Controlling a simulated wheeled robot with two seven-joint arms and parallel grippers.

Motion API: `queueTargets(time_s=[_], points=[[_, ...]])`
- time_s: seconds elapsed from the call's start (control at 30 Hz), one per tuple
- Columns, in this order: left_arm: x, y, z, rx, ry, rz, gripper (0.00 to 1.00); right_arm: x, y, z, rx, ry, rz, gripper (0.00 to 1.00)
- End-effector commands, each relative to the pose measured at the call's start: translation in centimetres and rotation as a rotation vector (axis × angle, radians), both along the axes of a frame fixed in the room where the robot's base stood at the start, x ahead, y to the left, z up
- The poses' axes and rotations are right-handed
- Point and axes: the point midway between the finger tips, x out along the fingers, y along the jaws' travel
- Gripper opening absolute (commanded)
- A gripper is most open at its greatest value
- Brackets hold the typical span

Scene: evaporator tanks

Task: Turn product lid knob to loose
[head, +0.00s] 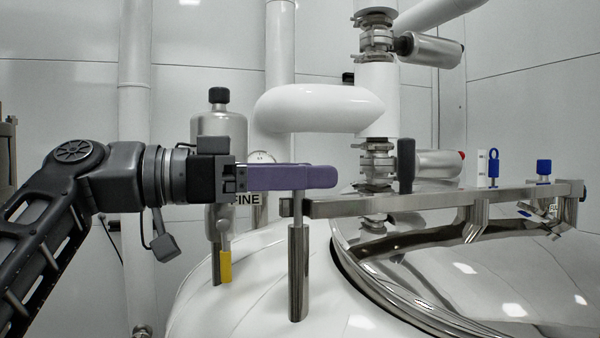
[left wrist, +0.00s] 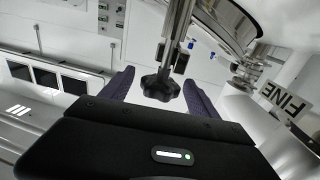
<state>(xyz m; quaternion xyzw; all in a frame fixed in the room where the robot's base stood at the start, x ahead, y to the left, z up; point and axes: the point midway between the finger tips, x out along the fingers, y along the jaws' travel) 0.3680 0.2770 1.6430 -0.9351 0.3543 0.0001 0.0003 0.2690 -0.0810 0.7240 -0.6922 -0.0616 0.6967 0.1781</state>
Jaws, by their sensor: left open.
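My left gripper (head: 325,177), with purple fingers, reaches in level from the left over the white tank, beside the left end of the steel lid bar (head: 400,205). It is open. In the left wrist view, the black star-shaped knob (left wrist: 160,87) sits between the two spread fingers, with a gap on each side. A steel rod runs from the knob towards the lid. In the head view the knob is hidden behind the fingers, and a steel post (head: 298,270) rises below them. The domed steel lid (head: 480,275) is at the right.
A black upright handle (head: 406,165) stands on the bar, with blue fittings (head: 493,165) further right. A white rounded pipe (head: 320,107) hangs just above the gripper. A steel canister (head: 220,130) with a black cap stands behind the wrist, and a yellow-tipped part (head: 225,266) is below.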

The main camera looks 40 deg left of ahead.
Motion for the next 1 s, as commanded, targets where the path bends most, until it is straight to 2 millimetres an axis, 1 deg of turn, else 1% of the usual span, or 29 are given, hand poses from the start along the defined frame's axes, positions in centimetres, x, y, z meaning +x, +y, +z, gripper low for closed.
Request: queueTargets(time_s=[0.03,0.07,0.77,0.8,1.0], points=[[-0.01,0.01,0.00,0.000,0.000,0.000,0.70,0.01,-0.01,-0.01,0.000,0.000,0.000,0.00],[-0.01,0.01,0.00,0.000,0.000,0.000,0.68,0.02,0.00,-0.01,0.000,0.000,0.000,0.00],[-0.04,0.02,0.01,0.000,0.000,0.000,0.10,0.01,0.00,-0.01,0.000,0.000,0.000,0.00],[-0.04,0.02,0.00,0.000,0.000,0.000,0.09,0.01,0.00,-0.01,0.000,0.000,0.000,0.00],[-0.06,0.00,-0.04,0.000,0.000,0.009,0.09,0.02,0.01,-0.18,0.000,-0.001,0.000,0.00]])
